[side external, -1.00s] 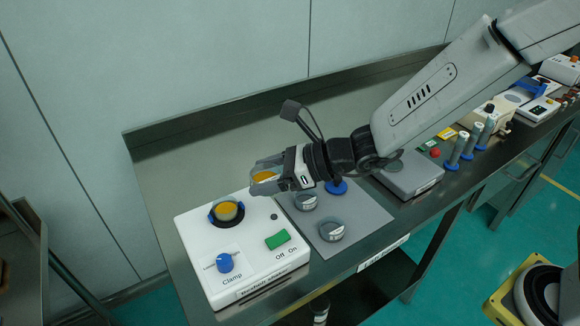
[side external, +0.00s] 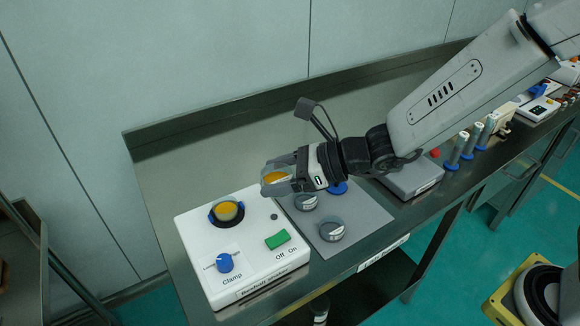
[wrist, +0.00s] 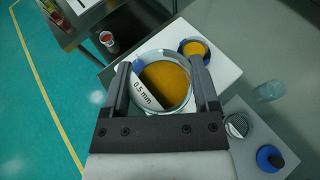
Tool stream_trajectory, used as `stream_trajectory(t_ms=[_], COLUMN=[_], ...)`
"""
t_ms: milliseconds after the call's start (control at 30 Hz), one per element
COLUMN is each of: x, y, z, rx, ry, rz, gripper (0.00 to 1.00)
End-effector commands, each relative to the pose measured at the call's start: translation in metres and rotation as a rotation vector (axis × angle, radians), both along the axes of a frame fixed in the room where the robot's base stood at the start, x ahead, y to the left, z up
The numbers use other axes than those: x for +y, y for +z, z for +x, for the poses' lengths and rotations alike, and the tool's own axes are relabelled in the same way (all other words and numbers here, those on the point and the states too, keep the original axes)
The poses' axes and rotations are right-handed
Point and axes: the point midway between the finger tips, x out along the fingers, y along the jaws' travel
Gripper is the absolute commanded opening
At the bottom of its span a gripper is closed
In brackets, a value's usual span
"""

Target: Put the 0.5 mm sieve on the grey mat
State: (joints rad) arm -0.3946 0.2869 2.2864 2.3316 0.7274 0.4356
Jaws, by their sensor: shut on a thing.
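The 0.5 mm sieve (wrist: 165,84), a round metal ring with orange-yellow material inside and a white "0.5 mm" label, is held between the two fingers of my gripper (wrist: 163,88) in the wrist view. In the side view, my gripper (side external: 278,178) is shut on it, above the table between the shaker and the mat. The grey mat (side external: 362,212) lies right of the shaker, with two grey round pieces (side external: 332,230) on it and a blue round piece (side external: 338,187) at its back, partly under my gripper.
The white shaker (side external: 205,262) stands at left, with another orange-filled round piece (side external: 228,211) on it, a blue clamp knob (side external: 224,262) and a green switch (side external: 278,240). A grey box (side external: 415,182) stands right of the mat. Blue-based tubes (side external: 462,146) stand farther right.

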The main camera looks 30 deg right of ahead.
Motion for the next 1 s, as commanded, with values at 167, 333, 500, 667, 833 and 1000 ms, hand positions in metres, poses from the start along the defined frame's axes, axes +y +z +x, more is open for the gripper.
stream_trajectory(t_ms=[167, 333, 500, 667, 833, 1000], x=[-0.004, -0.019, -0.045, -0.078, -0.115, -0.151], y=[-0.002, -0.012, -0.027, -0.046, -0.066, -0.086], z=[0.002, 0.008, 0.017, 0.023, 0.025, 0.022], rx=[0.0, 0.002, 0.004, 0.004, 0.004, 0.004], ry=[-0.001, -0.005, -0.008, -0.008, -0.007, -0.006], rz=[0.0, -0.001, 0.0, 0.0, 0.001, 0.002], gripper=[0.1, 0.1, 0.1, 0.1, 0.1, 0.1])
